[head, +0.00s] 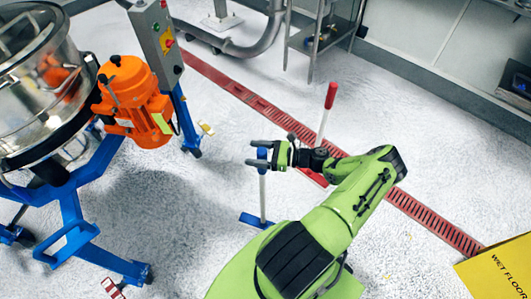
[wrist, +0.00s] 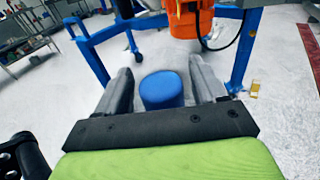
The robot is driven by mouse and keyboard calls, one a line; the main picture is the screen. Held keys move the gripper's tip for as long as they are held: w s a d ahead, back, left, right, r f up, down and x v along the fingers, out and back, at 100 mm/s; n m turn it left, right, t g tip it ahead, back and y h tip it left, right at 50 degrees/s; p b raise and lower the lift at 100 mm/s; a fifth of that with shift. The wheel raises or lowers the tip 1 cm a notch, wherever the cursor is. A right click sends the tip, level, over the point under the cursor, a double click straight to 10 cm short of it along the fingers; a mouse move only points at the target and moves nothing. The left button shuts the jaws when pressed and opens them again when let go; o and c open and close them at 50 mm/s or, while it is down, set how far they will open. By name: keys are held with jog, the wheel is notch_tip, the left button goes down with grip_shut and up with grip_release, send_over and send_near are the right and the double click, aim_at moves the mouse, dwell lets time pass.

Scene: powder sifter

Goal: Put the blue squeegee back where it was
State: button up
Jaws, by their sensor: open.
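The blue squeegee (head: 262,195) stands upright on the floor, with a blue grip at the top, a pale pole and a blue foot (head: 255,220) flat on the floor. My gripper (head: 252,154) is level with its top, one finger on either side of the blue grip. In the wrist view the rounded blue top of the squeegee (wrist: 162,90) sits between my gripper's two grey fingers (wrist: 160,84), with a gap visible on each side. The fingers are open.
A red squeegee (head: 323,125) stands behind my arm near the red floor drain (head: 250,100). A steel sifter (head: 40,75) with an orange motor (head: 135,95) on a blue frame (head: 75,215) stands at left. A yellow wet-floor sign (head: 497,270) is at lower right.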

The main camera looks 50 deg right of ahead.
jog(key=f+v, duration=0.1)
jog(key=v, duration=1.1)
jog(key=w+a+r+n+g+h, duration=0.3)
jog(key=a+r+n+g, duration=0.4)
jog(key=a+r+n, duration=0.25)
jog(key=w+a+r+n+g+h, duration=0.3)
jog(key=a+r+n+g, duration=0.4)
jog(key=a+r+n, duration=0.25)
jog(key=s+a+r+n+t+h, duration=0.3)
jog(key=s+a+r+n+t, duration=0.2)
jog(key=s+a+r+n, duration=0.5)
notch_tip(320, 180, up, 2)
jog(key=s, duration=0.2)
jog(key=shift+s+h, duration=0.3)
jog(key=shift+s, duration=0.1)
jog(key=shift+r, duration=0.15)
